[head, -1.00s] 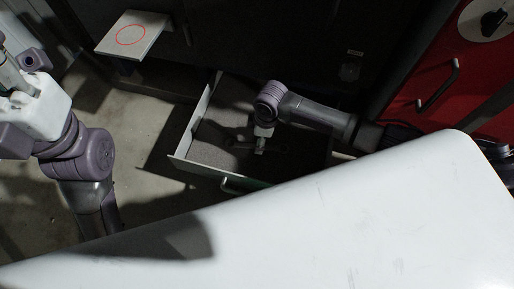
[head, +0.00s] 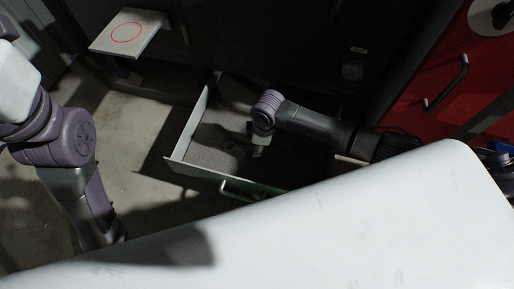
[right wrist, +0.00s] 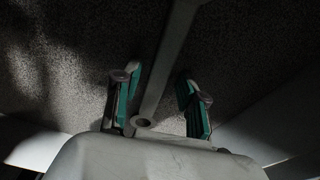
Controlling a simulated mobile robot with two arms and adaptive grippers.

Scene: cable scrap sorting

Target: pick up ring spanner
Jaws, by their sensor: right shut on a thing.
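The ring spanner (right wrist: 165,70) is a long grey tool in the right wrist view. Its small ringed end sits between the fingers and its shaft runs away to the top edge, where the far end is cut off. My right gripper (right wrist: 158,100), with green-lined fingers, is shut on it near the ringed end. In the head view my right gripper (head: 258,152) is low inside the open drawer (head: 190,125), over its dark speckled floor. The spanner is too dark to make out clearly there. My left arm shows at the left, but its gripper is not visible.
A small shelf plate (head: 127,33) with a red circle is at the upper left, empty. A red cabinet (head: 425,95) with a handle stands at the right. A large white surface (head: 300,220) fills the foreground. The drawer walls surround my right gripper closely.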

